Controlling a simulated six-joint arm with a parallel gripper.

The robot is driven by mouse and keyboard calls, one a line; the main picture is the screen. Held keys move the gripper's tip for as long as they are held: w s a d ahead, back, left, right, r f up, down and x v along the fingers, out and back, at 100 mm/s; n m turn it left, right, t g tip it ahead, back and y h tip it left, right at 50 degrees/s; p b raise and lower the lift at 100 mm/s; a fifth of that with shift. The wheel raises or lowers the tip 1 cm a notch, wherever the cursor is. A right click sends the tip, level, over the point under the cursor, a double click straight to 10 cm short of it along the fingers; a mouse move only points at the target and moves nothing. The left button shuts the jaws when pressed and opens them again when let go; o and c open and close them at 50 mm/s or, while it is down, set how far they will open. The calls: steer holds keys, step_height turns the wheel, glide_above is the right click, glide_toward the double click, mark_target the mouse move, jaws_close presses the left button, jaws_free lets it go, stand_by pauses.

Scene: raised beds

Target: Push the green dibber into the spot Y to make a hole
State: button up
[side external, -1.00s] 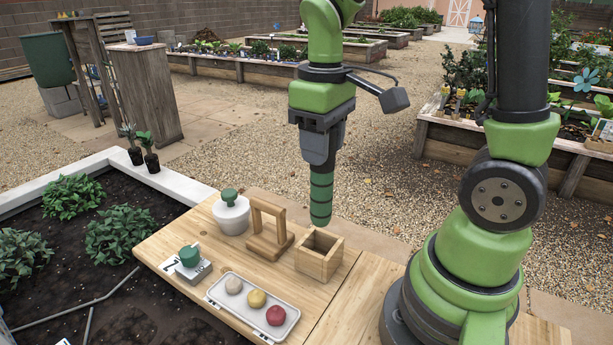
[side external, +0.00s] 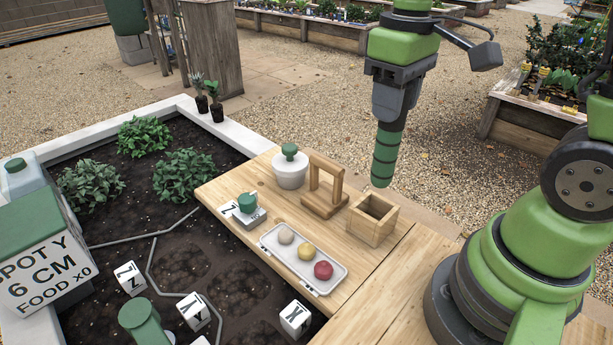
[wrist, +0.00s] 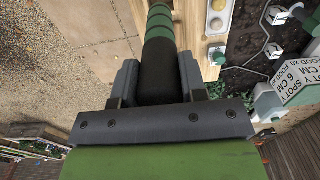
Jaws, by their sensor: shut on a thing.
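My gripper (side external: 393,98) is shut on the green dibber (side external: 385,160), which has dark bands and a rounded tip. It points down and hangs above and a little right of an open wooden box on the bench. In the wrist view the dibber (wrist: 160,30) has a black upper part between my jaws. A white cube marked Y (side external: 194,312) sits on the dark soil bed, between cubes marked Z (side external: 130,279) and X (side external: 295,319). A label board (side external: 42,268) reads "SPOT Y, 6 CM, FOOD X0", partly cut off at the left.
On the wooden bench (side external: 225,190) stand the open box (side external: 373,220), a wooden frame (side external: 325,187), a white pot with green knob (side external: 291,172), a small green-topped block (side external: 246,207) and a tray (side external: 270,247) of coloured balls. Leafy plants (side external: 183,175) fill the bed's far side.

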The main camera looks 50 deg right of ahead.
steer(key=w+a+f+n, duration=0.3)
steer(key=w+a, duration=0.1)
steer(key=a, duration=0.4)
steer(key=w+a+f+n, duration=0.3)
steer(key=w+a, duration=0.1)
steer(key=a, duration=0.3)
steer(key=w+a+f+n, duration=0.3)
steer(key=w+a+f, duration=0.1)
steer(key=a, duration=0.4)
step_height(320, 180, down, 6)
steer(key=shift+s, duration=0.25)
steer(key=shift+f, duration=1.15)
stand_by(0.9)
steer(key=shift+f, duration=1.15)
stand_by(2.0)
